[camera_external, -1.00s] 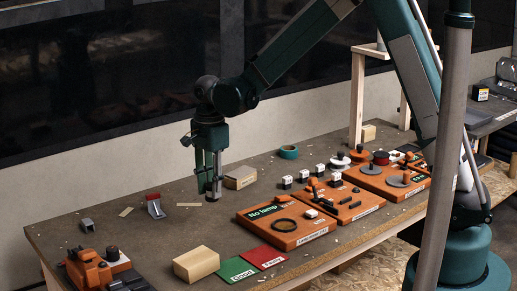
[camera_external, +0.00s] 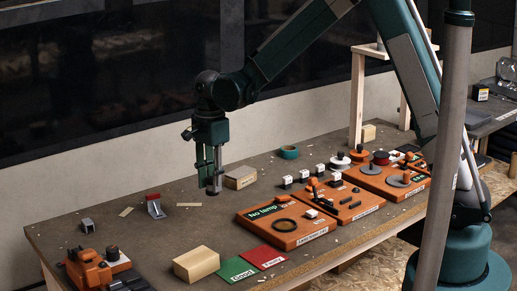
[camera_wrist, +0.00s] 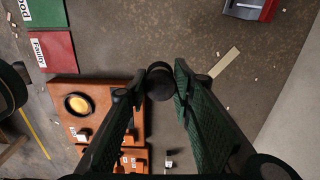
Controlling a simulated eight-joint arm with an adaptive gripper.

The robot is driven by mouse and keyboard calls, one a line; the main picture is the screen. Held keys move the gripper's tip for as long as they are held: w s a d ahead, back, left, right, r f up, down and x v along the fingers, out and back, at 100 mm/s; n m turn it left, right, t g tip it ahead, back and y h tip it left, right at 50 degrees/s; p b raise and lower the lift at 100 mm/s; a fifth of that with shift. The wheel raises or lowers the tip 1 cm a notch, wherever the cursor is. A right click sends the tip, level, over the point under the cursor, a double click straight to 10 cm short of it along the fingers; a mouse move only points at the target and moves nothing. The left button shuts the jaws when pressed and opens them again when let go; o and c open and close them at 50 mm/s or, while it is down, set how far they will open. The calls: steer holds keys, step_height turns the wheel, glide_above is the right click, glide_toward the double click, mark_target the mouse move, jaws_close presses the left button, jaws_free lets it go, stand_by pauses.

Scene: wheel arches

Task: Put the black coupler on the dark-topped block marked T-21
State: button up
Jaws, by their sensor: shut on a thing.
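My gripper (camera_external: 211,180) hangs above the middle-left of the workbench, pointing down, shut on the black coupler (camera_external: 214,191). In the wrist view the dark round coupler (camera_wrist: 159,86) sits between the two fingertips (camera_wrist: 160,72), clear of the bench. Several small white blocks with dark tops stand to the right of my gripper, among them one at the near left (camera_external: 287,183) and one farther back (camera_external: 320,170). Their markings are too small to read, so I cannot tell which is T-21. One small white block (camera_wrist: 168,163) shows low in the wrist view.
Green (camera_external: 236,270) and red (camera_external: 263,257) cards and a wooden block (camera_external: 196,263) lie in front.

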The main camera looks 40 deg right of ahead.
steer(key=w+d+r+p, duration=0.2)
steer(key=w+d+r, duration=0.1)
steer(key=w+d, duration=0.85)
steer(key=r+p, duration=0.1)
steer(key=p, duration=0.1)
glide_above(241, 171)
steer(key=shift+s+a+r, duration=0.1)
steer(key=shift+a+r, duration=0.05)
steer(key=shift+r, duration=0.05)
steer(key=shift+f, duration=3.1)
steer(key=shift+f, duration=1.9)
steer(key=shift+f, duration=0.15)
steer(key=o, duration=0.8)
steer(key=shift+c, duration=0.2)
